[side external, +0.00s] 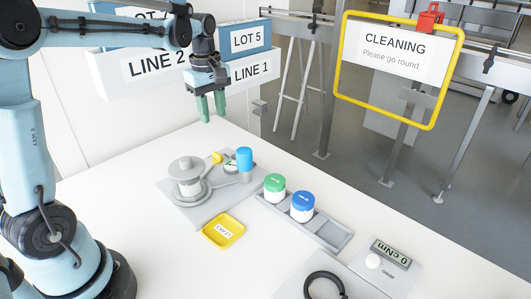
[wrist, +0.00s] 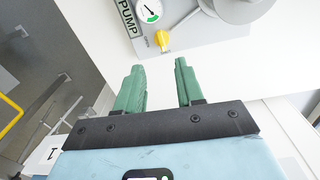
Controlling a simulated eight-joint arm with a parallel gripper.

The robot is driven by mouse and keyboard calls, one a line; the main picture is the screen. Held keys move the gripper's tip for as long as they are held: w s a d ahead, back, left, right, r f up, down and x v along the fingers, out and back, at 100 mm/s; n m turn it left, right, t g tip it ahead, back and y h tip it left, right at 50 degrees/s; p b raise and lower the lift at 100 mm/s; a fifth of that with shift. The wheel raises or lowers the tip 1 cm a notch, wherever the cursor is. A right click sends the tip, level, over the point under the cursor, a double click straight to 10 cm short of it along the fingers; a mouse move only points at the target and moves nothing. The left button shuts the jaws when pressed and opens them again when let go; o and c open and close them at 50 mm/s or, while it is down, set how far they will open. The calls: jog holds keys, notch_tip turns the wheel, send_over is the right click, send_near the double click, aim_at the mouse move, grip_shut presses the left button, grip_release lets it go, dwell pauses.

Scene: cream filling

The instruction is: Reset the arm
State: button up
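My gripper (side external: 211,107) hangs in the air above the back part of the white table, in front of the line signs. Its two green fingers point down, are apart and hold nothing. In the wrist view the gripper (wrist: 158,75) also shows spread fingers with a clear gap between them. My arm reaches across from the left, with the gripper well above the table and touching nothing that I can see.
A grey pump station (side external: 188,193) with a yellow knob (wrist: 162,40) is below. A yellow tray (side external: 224,231), a green-lidded jar (side external: 274,187) and a blue-lidded jar (side external: 303,206) stand nearby. LINE 2 (side external: 140,70) and LINE 1 (side external: 251,72) bins hang behind. A yellow-framed cleaning sign (side external: 395,60) stands beyond the table.

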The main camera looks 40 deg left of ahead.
jog(key=s+d+f+m+t, duration=0.2)
jog(key=s+d+m+t, duration=0.4)
jog(key=s+d+m, duration=0.5)
jog(key=d+m, duration=0.2)
jog(key=m, duration=0.4)
jog(key=shift+d+t, duration=0.15)
jog(key=shift+t, duration=0.25)
